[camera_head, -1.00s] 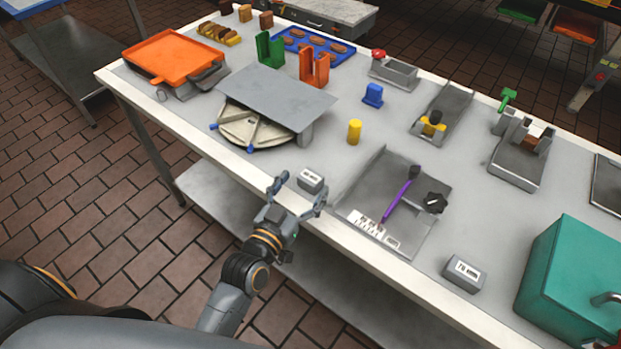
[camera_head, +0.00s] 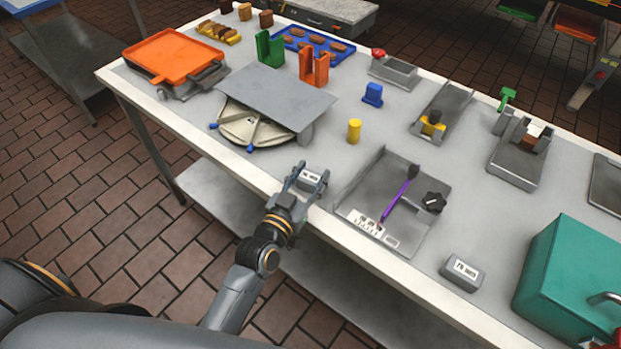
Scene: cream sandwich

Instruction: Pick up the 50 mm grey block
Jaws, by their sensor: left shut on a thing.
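The small grey block (camera_head: 311,176) with a white printed label sits at the front edge of the table, left of the grey tray. The label is too small to read surely. My left gripper (camera_head: 307,181) is around this block, with a finger on each side, shut on it. The block appears to be at table level; I cannot tell whether it is lifted. A second grey block (camera_head: 462,272), labelled 70 mm, lies farther right near the front edge. My right gripper is not in view.
A grey tray (camera_head: 352,195) with a purple-handled tool (camera_head: 397,202) and a black knob (camera_head: 434,202) is just right of the gripper. A grey plate (camera_head: 275,95) over a round disc stands behind left. A teal box (camera_head: 575,275) is at right.

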